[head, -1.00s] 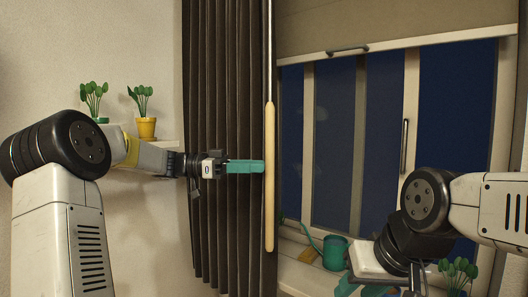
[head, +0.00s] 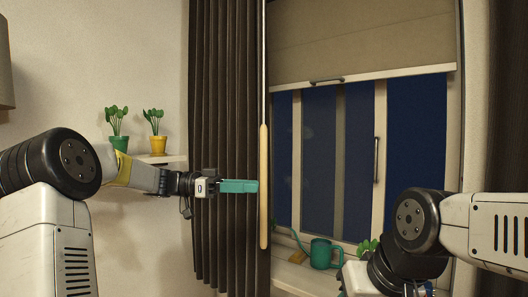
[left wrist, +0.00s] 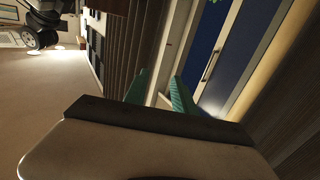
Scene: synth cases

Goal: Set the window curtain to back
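The dark pleated window curtain (head: 222,90) hangs left of the window in the head view. A pale wooden wand (head: 264,215) hangs upright on a thin rod along its right edge. My left gripper (head: 252,186) is in front of the curtain, its teal fingertips close to the wand's left side; I cannot tell whether they touch it. In the left wrist view its two fingers (left wrist: 160,88) stand apart with nothing clearly between them. Another dark curtain (head: 508,80) shows at the right edge. My right gripper is out of view.
A beige blind (head: 360,40) with a bar handle (head: 326,80) covers the window top. A green watering can (head: 322,254) stands on the sill, near my right arm. Two potted plants, one green (head: 118,142) and one yellow (head: 156,144), sit on a shelf behind my left arm.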

